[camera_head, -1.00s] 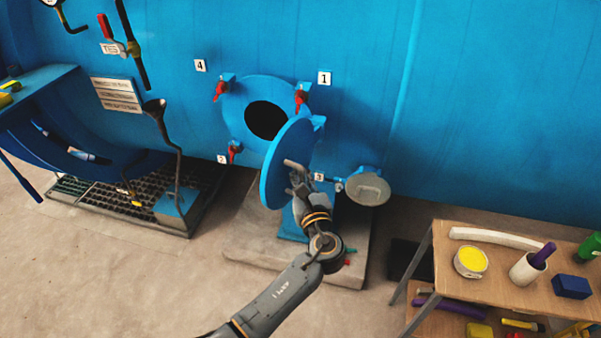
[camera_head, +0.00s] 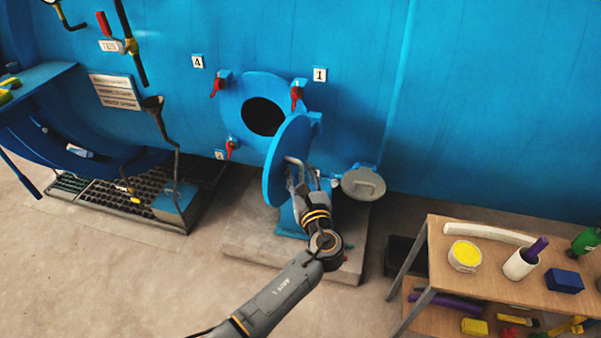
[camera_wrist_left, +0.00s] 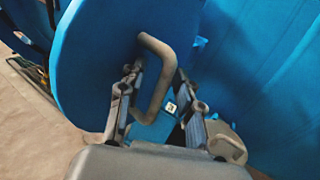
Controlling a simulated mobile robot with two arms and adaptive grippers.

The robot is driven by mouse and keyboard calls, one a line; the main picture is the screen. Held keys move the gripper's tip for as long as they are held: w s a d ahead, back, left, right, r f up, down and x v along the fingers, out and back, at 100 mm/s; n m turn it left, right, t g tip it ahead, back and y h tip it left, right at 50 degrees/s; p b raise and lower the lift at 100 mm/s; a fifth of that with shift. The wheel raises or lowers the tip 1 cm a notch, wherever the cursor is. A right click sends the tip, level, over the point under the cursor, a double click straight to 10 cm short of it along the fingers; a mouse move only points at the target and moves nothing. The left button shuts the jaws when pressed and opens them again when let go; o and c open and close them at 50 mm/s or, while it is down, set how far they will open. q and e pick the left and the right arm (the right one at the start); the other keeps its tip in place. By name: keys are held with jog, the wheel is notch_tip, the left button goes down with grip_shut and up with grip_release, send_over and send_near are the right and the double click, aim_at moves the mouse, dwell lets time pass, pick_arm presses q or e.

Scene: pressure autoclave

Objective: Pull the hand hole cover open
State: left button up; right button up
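The hand hole cover (camera_head: 282,160), a round blue disc, stands swung out from the blue flanged hand hole (camera_head: 263,116), whose dark opening shows. Its grey bar handle (camera_wrist_left: 161,75) is on the face toward me. My left gripper (camera_head: 299,178) is at this handle. In the left wrist view, the two fingers of the left gripper (camera_wrist_left: 158,78) are spread apart with the handle bar between them, close to the right finger. Whether they touch the bar is unclear. The cover fills the upper left of that view. My right gripper is not in view.
Red-handled clamps (camera_head: 297,95) surround the opening. A grey round lid (camera_head: 363,183) sits right of the cover. A wooden table (camera_head: 439,270) with several items stands at the right. A metal grate (camera_head: 110,208) lies at the left.

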pick_arm(q)
jog(key=shift+w, duration=0.1)
jog(key=shift+s+d+f, duration=0.1)
jog(key=shift+s+d, duration=0.1)
jog(key=shift+s, duration=0.15)
jog(key=v, duration=1.1)
jog(key=shift+s, duration=0.2)
